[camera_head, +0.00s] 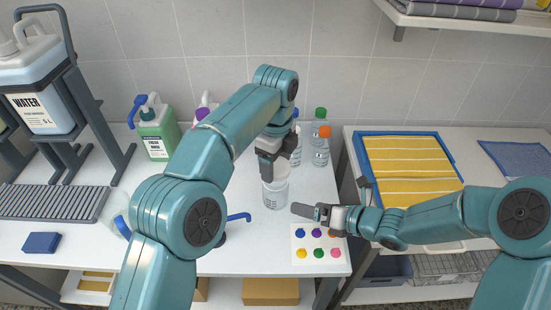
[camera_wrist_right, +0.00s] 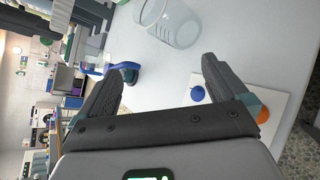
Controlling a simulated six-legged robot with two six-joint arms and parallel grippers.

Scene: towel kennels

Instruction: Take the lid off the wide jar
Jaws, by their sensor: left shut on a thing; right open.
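The wide jar (camera_head: 275,194) is clear and stands upright on the white table in the middle of the head view. It also shows at the top of the right wrist view (camera_wrist_right: 172,22). My left gripper (camera_head: 269,162) points down over the jar's mouth and is shut on the pale lid (camera_head: 283,174), which the fingers partly hide. I cannot tell whether the lid still touches the rim. My right gripper (camera_head: 306,211) is open and empty, low at the jar's right side. Its spread fingers also show in the right wrist view (camera_wrist_right: 163,72), with the jar beyond them.
Bottles with orange (camera_head: 321,150) and green caps stand behind the jar. A green jug (camera_head: 157,133) stands at the back left. A blue tray with yellow towels (camera_head: 405,150) lies on the right.

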